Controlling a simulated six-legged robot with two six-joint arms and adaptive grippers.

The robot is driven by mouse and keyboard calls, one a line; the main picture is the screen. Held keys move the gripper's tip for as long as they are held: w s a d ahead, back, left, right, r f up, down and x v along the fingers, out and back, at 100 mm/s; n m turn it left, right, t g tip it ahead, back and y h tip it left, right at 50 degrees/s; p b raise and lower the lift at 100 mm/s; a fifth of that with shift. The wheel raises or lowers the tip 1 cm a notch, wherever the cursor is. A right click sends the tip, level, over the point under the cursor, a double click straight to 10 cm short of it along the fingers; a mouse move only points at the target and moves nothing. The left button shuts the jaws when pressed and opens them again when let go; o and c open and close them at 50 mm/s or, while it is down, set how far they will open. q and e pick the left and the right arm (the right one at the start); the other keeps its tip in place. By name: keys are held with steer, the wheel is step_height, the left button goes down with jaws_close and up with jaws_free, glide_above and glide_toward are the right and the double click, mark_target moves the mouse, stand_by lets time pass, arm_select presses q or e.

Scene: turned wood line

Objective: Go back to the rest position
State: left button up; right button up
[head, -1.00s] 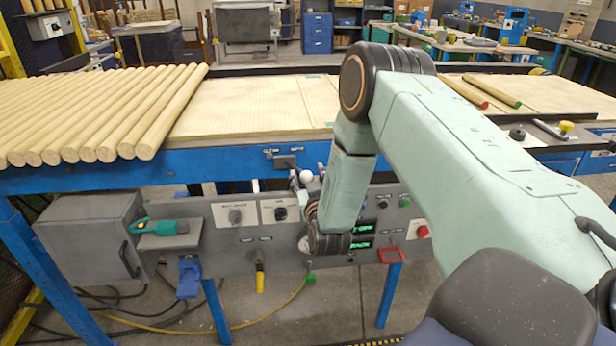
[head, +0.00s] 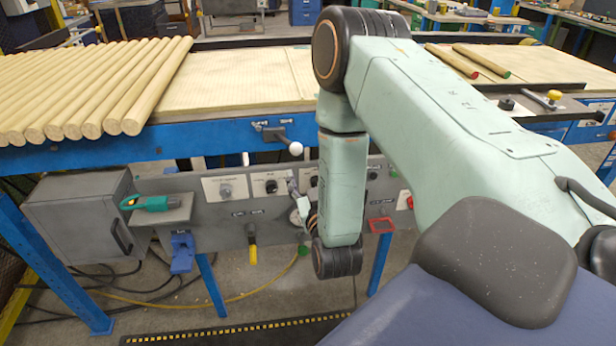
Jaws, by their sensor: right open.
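My right arm reaches in from the right and bends down in front of the blue-framed bench (head: 190,139). My right gripper (head: 299,206) shows only in part, beside and behind my wrist, in front of the grey control panel (head: 212,210). It is open, and I see nothing held in it. Its fingertips are small and partly hidden, and I cannot tell whether they touch the panel. My left gripper is not in view.
Several wooden rods (head: 95,90) lie at the left of the bench; two colour-tipped rods (head: 452,61) lie at the right. A white-knobbed lever (head: 295,148) sticks out close above my right gripper. A grey box (head: 80,215) stands left of the panel.

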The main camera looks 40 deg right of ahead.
steer(key=shift+s+a, duration=0.1)
steer(key=shift+s, duration=0.1)
stand_by(0.5)
steer(key=s+a+f+g+y, duration=0.3)
steer(key=s+a+f+g, duration=0.15)
steer(key=f, duration=0.45)
steer(key=s+a+f+g+y, duration=0.35)
steer(key=s+a+f, duration=0.2)
steer(key=f, duration=0.25)
steer(key=s+a+f+n+g+b, duration=0.1)
steer(key=s+a+f+g, duration=0.1)
steer(key=s, duration=0.4)
steer(key=s+a+f+n+g+y+b, duration=0.1)
steer(key=s+a+f+g, duration=0.1)
steer(key=s, duration=0.5)
steer(key=s+a+f+n+g+y+b, duration=0.1)
steer(key=s+a+f+g, duration=0.1)
steer(key=s, duration=0.5)
steer(key=shift+s+f+g, duration=0.25)
steer(key=shift+f+g, duration=0.25)
steer(key=shift+g, duration=0.4)
